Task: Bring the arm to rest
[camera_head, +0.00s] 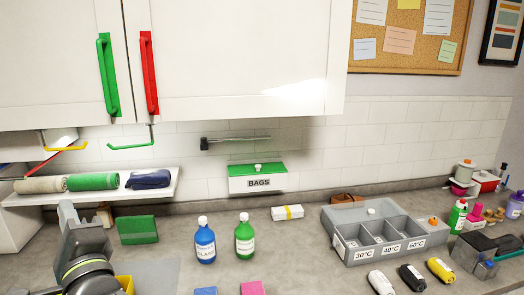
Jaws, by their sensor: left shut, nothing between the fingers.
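My left gripper (80,214) rises from the lower left of the head view. It is shut and empty, above the grey counter (190,222) and below the wall shelf. A green block (137,229) stands just to its right, apart in the picture. My arm hides part of the counter behind it. My right gripper is not in view.
White cupboards (230,55) with green and red handles hang above. A shelf (170,189) holds rolled cloths. Blue (205,243) and green (244,239) bottles stand mid-counter. A grey sorter (350,217) and small items fill the right. Counter between is partly free.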

